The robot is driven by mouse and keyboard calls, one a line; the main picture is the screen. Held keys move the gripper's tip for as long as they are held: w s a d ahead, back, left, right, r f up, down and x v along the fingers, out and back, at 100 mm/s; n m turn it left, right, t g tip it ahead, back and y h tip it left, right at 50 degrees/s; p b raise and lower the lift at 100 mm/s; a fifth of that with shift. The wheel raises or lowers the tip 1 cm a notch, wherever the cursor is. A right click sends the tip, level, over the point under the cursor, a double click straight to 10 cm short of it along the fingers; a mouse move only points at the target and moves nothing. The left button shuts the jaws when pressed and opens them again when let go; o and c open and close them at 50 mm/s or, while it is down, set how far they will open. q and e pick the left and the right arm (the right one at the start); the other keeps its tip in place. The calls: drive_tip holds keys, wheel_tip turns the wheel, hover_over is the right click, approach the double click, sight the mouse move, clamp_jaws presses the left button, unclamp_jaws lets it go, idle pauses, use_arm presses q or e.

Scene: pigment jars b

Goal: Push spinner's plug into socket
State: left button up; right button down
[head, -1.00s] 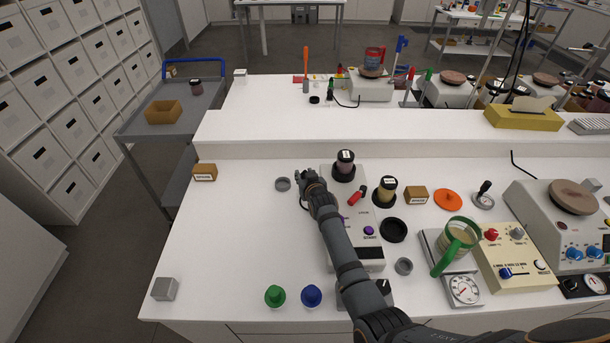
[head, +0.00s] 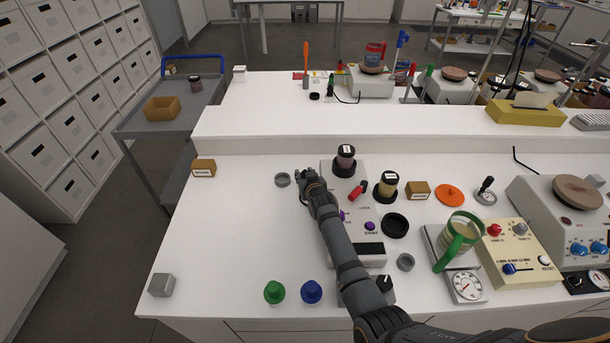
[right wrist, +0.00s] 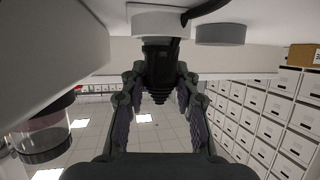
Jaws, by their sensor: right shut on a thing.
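The spinner (head: 352,232) is the white machine with LOCK and START labels, partly hidden behind my right arm. My right gripper (head: 304,178) is beside its far left corner, low over the white bench. In the right wrist view the gripper (right wrist: 160,88) is shut on a black plug (right wrist: 160,70) with a ribbed end. The plug's other end is close to a white round part (right wrist: 160,20), perhaps the socket; I cannot tell whether they touch. A dark cable (right wrist: 205,8) runs beside it. In the head view the gripper hides the plug. My left gripper is out of view.
A grey ring (head: 282,180) lies just left of the gripper. Green (head: 274,292) and blue (head: 311,292) pieces are near the front edge. The bench's left part is mostly clear.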

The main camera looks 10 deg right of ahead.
drive_tip(key=c, duration=0.9)
unclamp_jaws()
drive_tip(key=shift+f, duration=0.25)
drive_tip(key=shift+r, duration=0.1)
